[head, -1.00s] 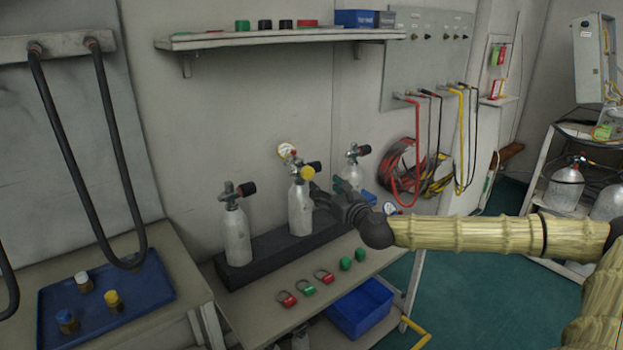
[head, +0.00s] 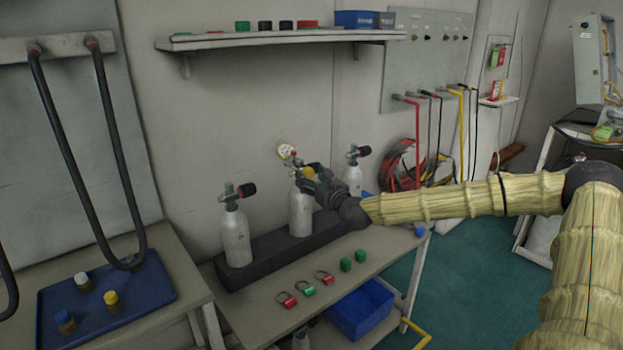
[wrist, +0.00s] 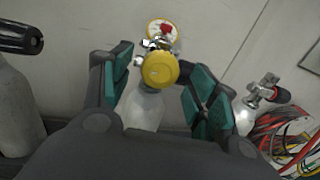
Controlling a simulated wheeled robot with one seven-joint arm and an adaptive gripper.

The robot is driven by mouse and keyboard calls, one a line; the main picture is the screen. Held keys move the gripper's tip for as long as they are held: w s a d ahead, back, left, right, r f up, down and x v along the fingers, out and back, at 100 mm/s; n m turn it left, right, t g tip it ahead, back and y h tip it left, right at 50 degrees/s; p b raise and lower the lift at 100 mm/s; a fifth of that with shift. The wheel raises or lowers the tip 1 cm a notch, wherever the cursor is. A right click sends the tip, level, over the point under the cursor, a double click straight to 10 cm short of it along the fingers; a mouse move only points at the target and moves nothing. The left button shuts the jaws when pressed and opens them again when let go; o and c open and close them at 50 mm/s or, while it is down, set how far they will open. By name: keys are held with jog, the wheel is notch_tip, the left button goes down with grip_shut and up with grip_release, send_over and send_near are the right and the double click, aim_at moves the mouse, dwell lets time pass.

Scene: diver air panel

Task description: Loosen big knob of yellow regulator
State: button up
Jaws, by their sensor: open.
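The yellow regulator's big round knob (wrist: 160,69) faces the wrist camera on top of the middle grey cylinder (wrist: 143,108). In the head view the knob (head: 309,171) shows just left of my gripper (head: 312,181), on the middle cylinder (head: 300,212). A gauge with a yellow rim (wrist: 163,30) and a red part sits behind the knob. My gripper (wrist: 156,82) is open, with one green-padded finger on each side of the knob. Gaps show between the pads and the knob, so I see no contact.
A cylinder with a black knob (head: 236,235) stands left and another (head: 353,172) right, all in a dark rack (head: 270,255). A shelf (head: 280,38) hangs above.

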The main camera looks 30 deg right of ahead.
jog(key=shift+w, duration=0.2)
jog(key=shift+c, duration=0.4)
jog(key=c, duration=0.9)
jog(key=shift+c, duration=0.2)
